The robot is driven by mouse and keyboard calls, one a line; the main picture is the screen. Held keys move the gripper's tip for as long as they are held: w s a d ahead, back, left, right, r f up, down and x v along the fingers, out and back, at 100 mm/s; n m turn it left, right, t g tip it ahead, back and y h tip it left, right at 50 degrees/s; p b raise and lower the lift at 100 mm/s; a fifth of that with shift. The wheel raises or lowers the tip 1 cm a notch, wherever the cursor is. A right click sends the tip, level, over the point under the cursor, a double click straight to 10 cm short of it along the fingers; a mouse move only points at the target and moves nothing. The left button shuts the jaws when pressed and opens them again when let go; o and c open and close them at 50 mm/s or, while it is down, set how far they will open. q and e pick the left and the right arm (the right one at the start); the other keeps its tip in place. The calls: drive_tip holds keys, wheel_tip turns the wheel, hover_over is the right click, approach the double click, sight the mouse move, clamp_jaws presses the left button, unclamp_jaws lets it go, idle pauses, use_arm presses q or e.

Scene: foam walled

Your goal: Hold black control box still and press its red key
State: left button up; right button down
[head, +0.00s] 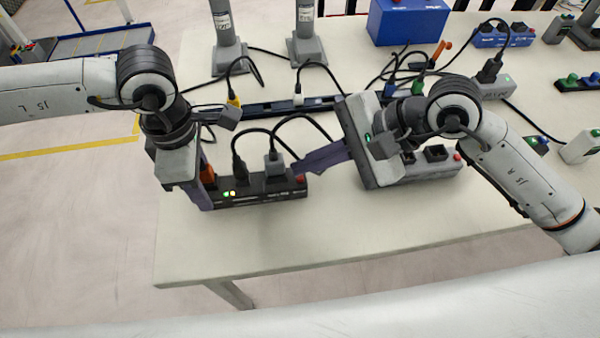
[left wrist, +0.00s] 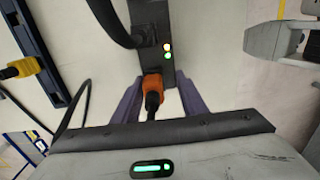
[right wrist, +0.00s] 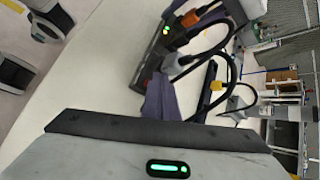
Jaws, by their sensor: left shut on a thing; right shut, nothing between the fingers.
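The black control box (head: 262,196) lies near the table's front edge, with lit green and yellow lamps and several plugs in its top. Its red key (head: 299,180) is at its right end. My left gripper (head: 205,186) is shut on the box's left end, its purple fingers on either side by the orange plug (left wrist: 153,84). My right gripper (head: 298,169) is shut and empty, its fingertips right beside the red key. In the right wrist view the fingers (right wrist: 158,88) reach the near end of the box (right wrist: 150,58). I cannot tell whether they touch the key.
A grey box (head: 430,172) with a red button sits right of the black box, partly behind my right gripper. A long dark strip (head: 285,105) and cables lie behind. A blue case (head: 408,20) stands at the back. The table front (head: 300,235) is clear.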

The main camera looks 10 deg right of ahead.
drive_tip(key=shift+r, duration=0.15)
drive_tip(key=shift+r, duration=2.5)
use_arm(q)
drive_tip(key=o, duration=1.3)
